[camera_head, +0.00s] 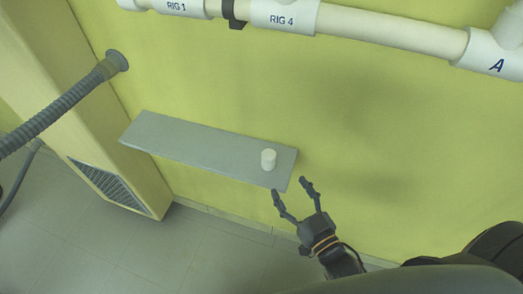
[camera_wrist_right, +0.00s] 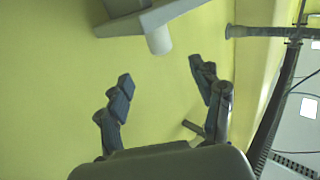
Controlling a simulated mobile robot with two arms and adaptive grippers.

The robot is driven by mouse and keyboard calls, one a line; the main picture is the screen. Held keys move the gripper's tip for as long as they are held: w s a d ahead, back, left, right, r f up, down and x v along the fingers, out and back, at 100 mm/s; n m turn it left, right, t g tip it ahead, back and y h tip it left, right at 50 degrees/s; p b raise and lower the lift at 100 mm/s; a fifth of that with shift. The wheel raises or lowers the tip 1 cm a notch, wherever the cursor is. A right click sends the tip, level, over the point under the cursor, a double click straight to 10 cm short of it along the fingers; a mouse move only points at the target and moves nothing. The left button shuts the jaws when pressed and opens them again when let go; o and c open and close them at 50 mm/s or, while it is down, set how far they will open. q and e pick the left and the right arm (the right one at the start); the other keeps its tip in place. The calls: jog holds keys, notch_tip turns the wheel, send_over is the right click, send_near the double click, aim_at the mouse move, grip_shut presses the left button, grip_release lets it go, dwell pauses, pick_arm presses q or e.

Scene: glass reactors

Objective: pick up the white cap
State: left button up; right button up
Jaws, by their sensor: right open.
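The white cap (camera_head: 268,159) is a small cylinder standing upright near the right end of a grey wall shelf (camera_head: 190,142). My right gripper (camera_head: 292,188) is open and empty, just off the shelf's right end and apart from the cap. In the right wrist view the cap (camera_wrist_right: 158,40) shows beside the shelf (camera_wrist_right: 130,22), ahead of the open fingers (camera_wrist_right: 162,82) and between their lines. The fingers do not touch the cap or the shelf. My left gripper is not in view.
A yellow wall (camera_head: 400,120) stands behind the shelf. White pipes labelled RIG 1, RIG 4 (camera_head: 282,18) and A run above it. A grey corrugated hose (camera_head: 60,103) and a yellow column with a vent (camera_head: 108,184) stand to the left. The rest of the shelf is bare.

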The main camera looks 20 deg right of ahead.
aim_at(272, 162)
jog(key=w, duration=0.3)
jog(key=w+a, duration=0.1)
jog(key=w, duration=0.2)
jog(key=shift+w+a+p, duration=0.1)
jog(key=shift+w+p, duration=0.05)
jog(key=shift+p, duration=0.25)
jog(key=shift+w+a, duration=0.1)
jog(key=shift+w, duration=0.45)
jog(key=shift+w+a+r, duration=0.1)
jog(key=shift+w, duration=0.2)
jog(key=w, duration=0.2)
jog(key=w+a+p, duration=0.1)
jog(key=w, duration=0.1)
jog(key=shift+w, duration=0.2)
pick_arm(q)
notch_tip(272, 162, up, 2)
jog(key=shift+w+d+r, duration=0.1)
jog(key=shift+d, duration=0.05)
pick_arm(e)
jog(key=shift+d, duration=0.1)
jog(key=shift+s, duration=0.1)
jog(key=shift+c, duration=0.2)
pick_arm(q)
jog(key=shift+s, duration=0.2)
pick_arm(e)
jog(key=c, duration=1.3)
jog(key=shift+o, duration=0.2)
